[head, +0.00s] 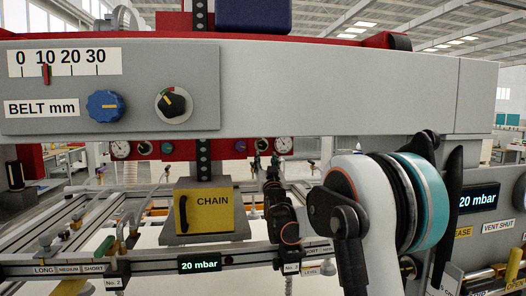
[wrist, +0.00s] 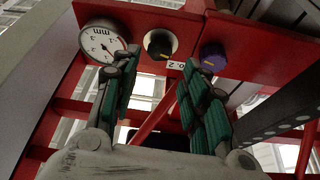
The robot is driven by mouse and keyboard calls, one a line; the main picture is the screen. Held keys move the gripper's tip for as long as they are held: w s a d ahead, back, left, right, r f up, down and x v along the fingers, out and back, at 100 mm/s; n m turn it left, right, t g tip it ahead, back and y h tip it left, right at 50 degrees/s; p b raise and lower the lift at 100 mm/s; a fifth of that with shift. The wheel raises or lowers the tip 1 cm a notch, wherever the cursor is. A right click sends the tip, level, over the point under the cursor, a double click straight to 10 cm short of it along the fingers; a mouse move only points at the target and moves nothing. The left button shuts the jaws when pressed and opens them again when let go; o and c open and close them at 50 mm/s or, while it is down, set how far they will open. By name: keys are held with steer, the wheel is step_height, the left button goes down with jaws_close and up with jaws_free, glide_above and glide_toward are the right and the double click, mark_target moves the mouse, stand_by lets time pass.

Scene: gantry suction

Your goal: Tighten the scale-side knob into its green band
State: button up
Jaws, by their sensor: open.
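The belt scale (head: 62,62) is on the grey beam in the head view, with a red pointer near 10. A blue knob (head: 105,106) is below it, and a black knob (head: 173,104) on a dial with red and green bands is to the right. My gripper (head: 272,168) is well below and right of these. In the wrist view my gripper (wrist: 161,56) is open and empty, its green-padded fingers towards a red panel. That panel bears a white gauge (wrist: 102,41), a black knob (wrist: 159,43) and a purple knob (wrist: 213,56). No contact shows.
A yellow CHAIN block (head: 204,212) hangs below the grey beam (head: 330,95). The red crossbar (head: 200,151) with gauges and knobs runs behind. Rails and a 20 mbar display (head: 199,263) are below; another display (head: 478,198) is at right.

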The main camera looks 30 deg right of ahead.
mark_target(262, 147)
steer(key=x, duration=0.8)
steer(key=c, duration=0.8)
